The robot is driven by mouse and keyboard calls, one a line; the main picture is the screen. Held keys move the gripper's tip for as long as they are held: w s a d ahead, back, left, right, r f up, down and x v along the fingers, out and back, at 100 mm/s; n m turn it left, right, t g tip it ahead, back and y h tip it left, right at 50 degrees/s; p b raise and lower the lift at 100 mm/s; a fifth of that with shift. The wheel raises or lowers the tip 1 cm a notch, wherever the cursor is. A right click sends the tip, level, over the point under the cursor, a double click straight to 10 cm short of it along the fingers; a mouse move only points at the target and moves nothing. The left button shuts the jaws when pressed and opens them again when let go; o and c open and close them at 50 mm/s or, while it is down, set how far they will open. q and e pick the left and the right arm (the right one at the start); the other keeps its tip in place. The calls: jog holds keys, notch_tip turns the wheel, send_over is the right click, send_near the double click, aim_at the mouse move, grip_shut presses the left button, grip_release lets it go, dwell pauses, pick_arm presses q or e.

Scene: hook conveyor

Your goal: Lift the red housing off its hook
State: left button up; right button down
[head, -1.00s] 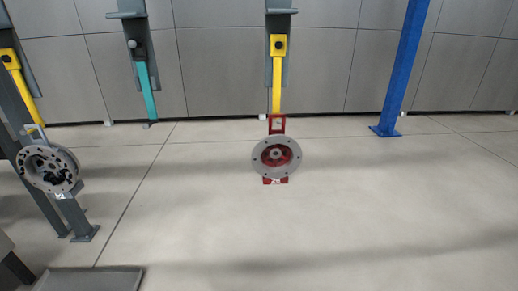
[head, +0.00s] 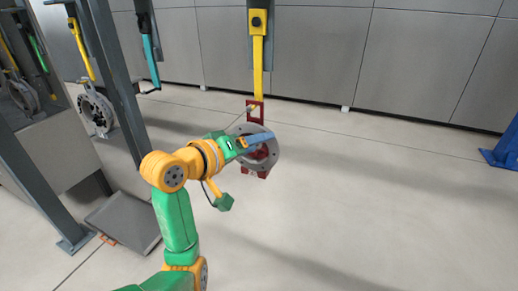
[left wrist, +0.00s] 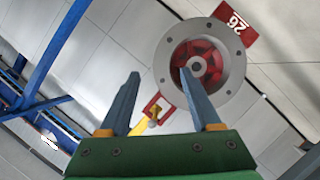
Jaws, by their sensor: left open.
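The red housing (head: 269,152) has a round grey flange and a red frame on top, and hangs from a yellow hook (head: 259,67) in the head view. In the left wrist view the housing (left wrist: 237,82) shows its flange, red inside and a tag reading 26. My left gripper (head: 262,140) is in front of the housing and overlaps its flange in the head view. Its two fingers (left wrist: 160,85) are apart with nothing held between them. The right finger overlaps the flange in the wrist view; I cannot tell whether it touches. My right gripper is not in view.
A grey housing (head: 96,110) hangs at the left by a grey post (head: 112,80). A teal hook (head: 151,62) hangs empty behind. A grey tray (head: 120,222) lies low at the left. A blue post (head: 510,145) stands at the right. The floor right of the housing is clear.

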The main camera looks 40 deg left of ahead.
pick_arm(q)
jog(key=w, duration=0.2)
jog(key=w+a+f, duration=0.1)
jog(key=shift+a, duration=0.1)
jog(key=shift+w+d, duration=0.1)
jog(key=shift+d, duration=0.2)
grip_shut()
jog(key=shift+a+r, duration=0.15)
